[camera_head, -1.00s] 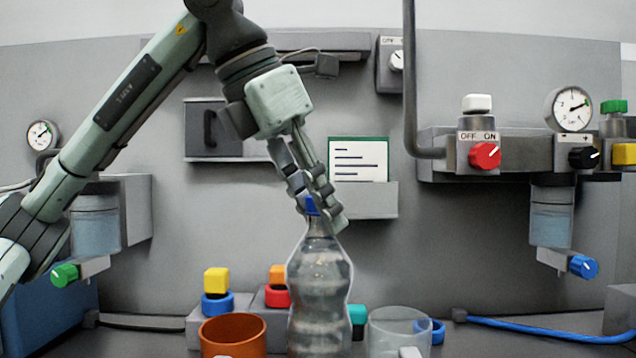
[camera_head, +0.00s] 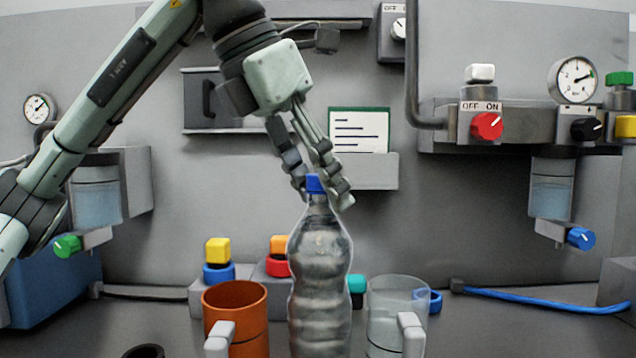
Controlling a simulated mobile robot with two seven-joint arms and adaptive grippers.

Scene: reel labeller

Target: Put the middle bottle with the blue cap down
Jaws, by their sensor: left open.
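The clear bottle (camera_head: 320,270) with the blue cap (camera_head: 315,184) stands upright in the middle of the view, between an orange mug and a clear mug. Its bottom is cut off by the lower edge of the view. My left gripper (camera_head: 325,192) is open at the cap, pointing down, with its fingers spread around the bottle's top. Whether a finger touches the cap I cannot tell. My right gripper is not in view.
The orange mug (camera_head: 236,305) stands close left of the bottle and the clear mug (camera_head: 393,312) close right. Yellow (camera_head: 217,250) and orange-topped blocks stand behind. A dark ring (camera_head: 143,352) lies front left. A blue hose (camera_head: 540,299) runs at the right.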

